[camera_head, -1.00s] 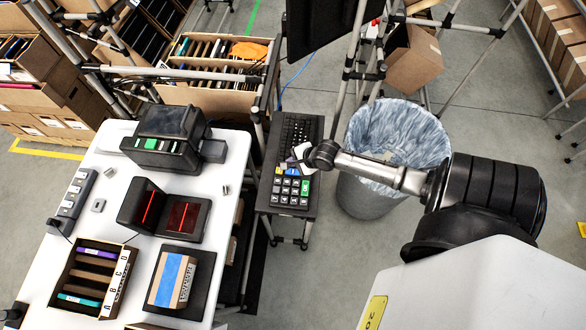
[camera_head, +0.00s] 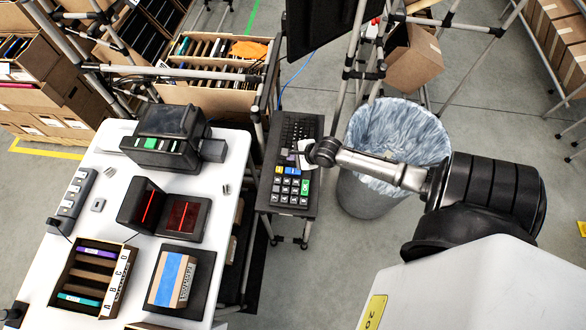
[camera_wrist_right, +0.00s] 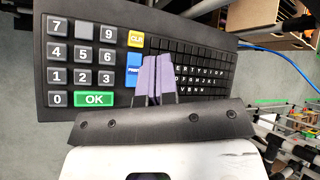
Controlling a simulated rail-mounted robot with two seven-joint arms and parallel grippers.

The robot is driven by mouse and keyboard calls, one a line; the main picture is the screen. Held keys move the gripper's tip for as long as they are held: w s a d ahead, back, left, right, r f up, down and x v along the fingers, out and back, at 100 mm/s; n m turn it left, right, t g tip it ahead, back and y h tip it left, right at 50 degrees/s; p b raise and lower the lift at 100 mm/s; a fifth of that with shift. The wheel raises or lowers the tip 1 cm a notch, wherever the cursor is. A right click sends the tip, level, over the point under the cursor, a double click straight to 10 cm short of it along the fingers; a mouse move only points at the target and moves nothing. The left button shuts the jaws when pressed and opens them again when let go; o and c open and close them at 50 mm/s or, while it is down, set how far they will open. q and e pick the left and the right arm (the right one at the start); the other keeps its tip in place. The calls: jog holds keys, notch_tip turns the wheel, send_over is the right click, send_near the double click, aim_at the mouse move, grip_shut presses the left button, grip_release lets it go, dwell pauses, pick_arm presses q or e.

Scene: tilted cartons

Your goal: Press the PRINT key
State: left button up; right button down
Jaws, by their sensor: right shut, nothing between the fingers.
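The black keyboard (camera_head: 288,187) lies on a narrow stand right of the white table. In the right wrist view, the blue PRINT key (camera_wrist_right: 134,70) sits below the yellow CLR key (camera_wrist_right: 136,39) and right of the number keys. My right gripper (camera_wrist_right: 154,62) is shut and empty, its purple fingers together just right of the PRINT key and partly covering its right side. I cannot tell whether the tips touch the keyboard. In the head view my right gripper (camera_head: 303,153) is over the keyboard. My left gripper is not in view.
The green OK key (camera_wrist_right: 95,99) and letter keys (camera_wrist_right: 195,73) are near. The white table (camera_head: 110,160) holds a label printer (camera_head: 165,140), a scanner (camera_head: 180,218) and a taped carton (camera_head: 175,278). A lined bin (camera_head: 372,205) stands right of the keyboard under my right arm.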

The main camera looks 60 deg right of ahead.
jog(key=b, duration=0.8)
send_over(293, 172)
notch_tip(293, 172, down, 7)
jog(key=shift+r, duration=0.2)
jog(key=shift+d+f+p, duration=0.1)
jog(key=shift+f+p, duration=0.2)
jog(key=shift+f, duration=0.65)
jog(key=shift+f, duration=0.15)
dwell(0.7)
jog(key=shift+f, duration=0.25)
